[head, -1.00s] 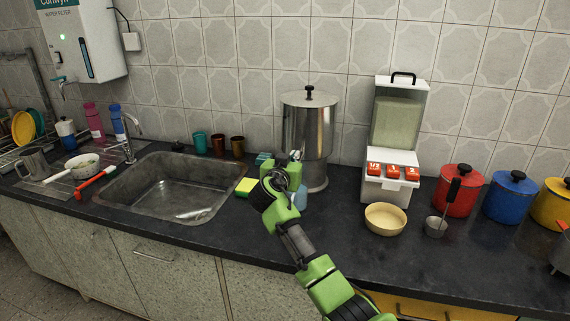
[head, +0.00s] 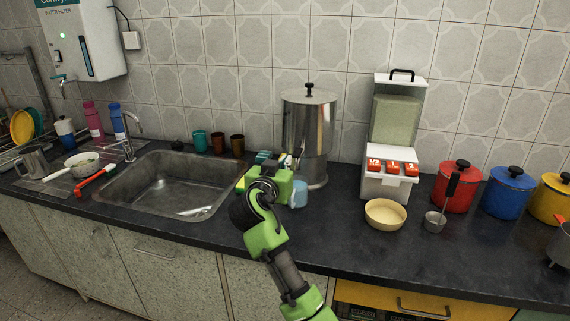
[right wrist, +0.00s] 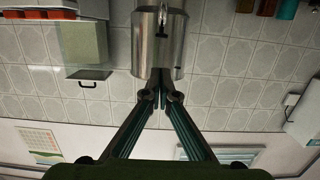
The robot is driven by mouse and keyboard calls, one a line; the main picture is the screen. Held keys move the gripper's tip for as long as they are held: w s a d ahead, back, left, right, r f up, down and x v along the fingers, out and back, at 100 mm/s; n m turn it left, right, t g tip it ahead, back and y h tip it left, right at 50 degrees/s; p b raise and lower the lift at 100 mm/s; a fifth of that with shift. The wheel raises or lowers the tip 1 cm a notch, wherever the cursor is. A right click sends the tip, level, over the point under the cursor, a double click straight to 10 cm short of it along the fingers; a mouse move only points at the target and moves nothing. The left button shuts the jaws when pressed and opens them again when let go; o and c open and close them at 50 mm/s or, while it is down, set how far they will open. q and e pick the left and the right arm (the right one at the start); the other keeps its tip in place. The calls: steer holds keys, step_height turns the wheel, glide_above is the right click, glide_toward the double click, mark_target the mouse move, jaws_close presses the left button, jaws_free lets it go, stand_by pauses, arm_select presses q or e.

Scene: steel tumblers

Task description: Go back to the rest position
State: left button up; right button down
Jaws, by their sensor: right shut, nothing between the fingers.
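My right gripper (head: 287,160) is over the counter in front of the tall steel canister (head: 309,135), its arm coming up from the bottom. In the right wrist view its fingers (right wrist: 160,82) meet at the tips, shut and empty. That view is upside down and shows the canister (right wrist: 145,45) beyond the fingertips; I cannot tell the gap. My left gripper is in neither current view.
The dark counter (head: 330,235) holds a sink (head: 165,185) left of the arm. A teal tumbler (head: 200,141) and two brown ones stand behind it. A sponge and a light-blue item (head: 299,194) are close around my gripper. Right are a dispenser (head: 388,185), a bowl (head: 385,214) and coloured pots.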

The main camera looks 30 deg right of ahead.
stand_by(0.3)
steer(key=s+a+f+n+y, duration=0.1)
steer(key=s+f, duration=0.1)
steer(key=f, duration=0.3)
steer(key=s+a+f+n+g+y, duration=0.1)
steer(key=s+a+f, duration=0.1)
steer(key=f, duration=0.3)
steer(key=s+a+f+n+y, duration=0.1)
steer(key=s+a+f+y, duration=0.1)
steer(key=s+f, duration=0.2)
steer(key=shift+f+n, duration=0.4)
steer(key=shift+f, duration=0.4)
steer(key=s+a+f+n+g+y, duration=0.25)
steer(key=s+a+f, duration=0.3)
steer(key=s, duration=0.45)
steer(key=s+a+f+n+g+y, duration=0.25)
steer(key=s+a+f, duration=0.3)
steer(key=s, duration=0.45)
steer(key=s+a+f+n+g+y, duration=0.1)
steer(key=s+a+f+n+y, duration=0.35)
steer(key=s, duration=0.65)
step_height(320, 180, down, 26)
steer(key=a+m+g, duration=0.1)
steer(key=g, duration=0.1)
steer(key=s+d+f+h, duration=0.1)
steer(key=s+d+f, duration=0.2)
steer(key=s+f, duration=1.4)
steer(key=shift+s+g, duration=0.4)
steer(key=shift+s, duration=0.3)
